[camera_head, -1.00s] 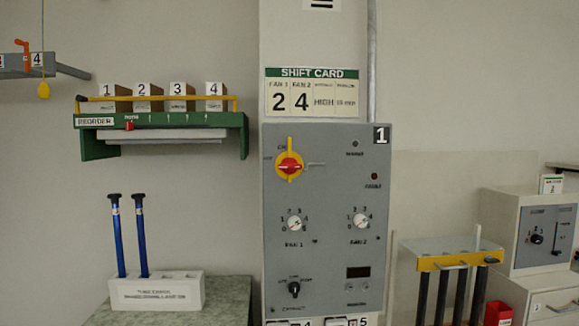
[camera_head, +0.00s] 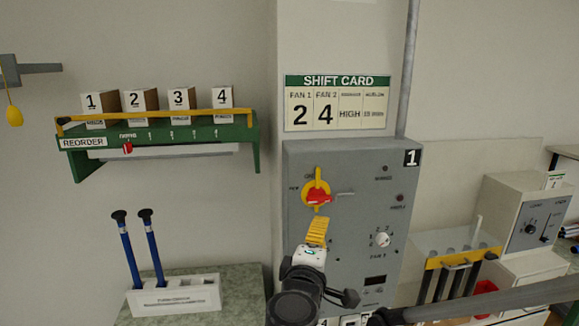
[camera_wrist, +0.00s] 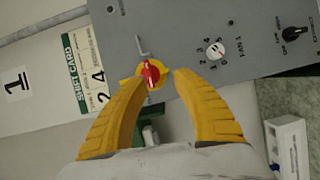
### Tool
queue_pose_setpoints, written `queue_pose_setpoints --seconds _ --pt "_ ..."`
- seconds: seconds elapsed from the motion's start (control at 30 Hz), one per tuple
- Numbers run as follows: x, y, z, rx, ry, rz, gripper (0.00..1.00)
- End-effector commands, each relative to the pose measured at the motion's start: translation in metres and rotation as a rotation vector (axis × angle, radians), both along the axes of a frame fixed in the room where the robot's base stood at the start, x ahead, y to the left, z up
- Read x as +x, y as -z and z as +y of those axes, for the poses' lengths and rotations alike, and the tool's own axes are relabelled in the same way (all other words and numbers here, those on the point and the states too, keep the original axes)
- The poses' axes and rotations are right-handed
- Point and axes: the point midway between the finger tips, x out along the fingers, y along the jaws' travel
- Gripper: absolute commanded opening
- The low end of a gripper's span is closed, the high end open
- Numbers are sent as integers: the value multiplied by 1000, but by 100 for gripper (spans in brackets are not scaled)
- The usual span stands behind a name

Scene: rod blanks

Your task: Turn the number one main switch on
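The number one main switch, a red handle (camera_head: 318,197) on a yellow plate (camera_head: 309,186), sits at the upper left of the grey panel (camera_head: 350,235) marked 1. The switch also shows in the wrist view (camera_wrist: 151,72), just beyond my fingertips. My gripper (camera_head: 317,222) has yellow fingers and is just below the switch in the head view. In the wrist view my gripper (camera_wrist: 158,78) is open, with one finger on each side of the switch's line. I cannot tell whether a finger touches the handle. My gripper and wrist hide the panel's lower left in the head view.
The fan 2 dial (camera_head: 383,239) is right of my gripper; the fan 1 dial (camera_wrist: 215,50) shows in the wrist view. A shift card (camera_head: 337,103) hangs above the panel. A green shelf (camera_head: 160,137) is at left, and a rod stand (camera_head: 452,256) at right.

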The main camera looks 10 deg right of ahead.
Motion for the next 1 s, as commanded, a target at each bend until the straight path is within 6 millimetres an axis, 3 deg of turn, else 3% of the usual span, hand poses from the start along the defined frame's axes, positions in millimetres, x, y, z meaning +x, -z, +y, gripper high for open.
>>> queue_pose_setpoints --seconds 0.03,0.13,0.27,0.7,1.0 --pt "3 -15 8 -33 -14 -16 33" --pt "7 -22 14 -72 -26 -33 33" --pt "19 -21 10 -80 -27 -37 33" --pt "93 -20 -22 -78 -26 -36 33" --pt "106 -21 -27 -77 -28 -35 33"
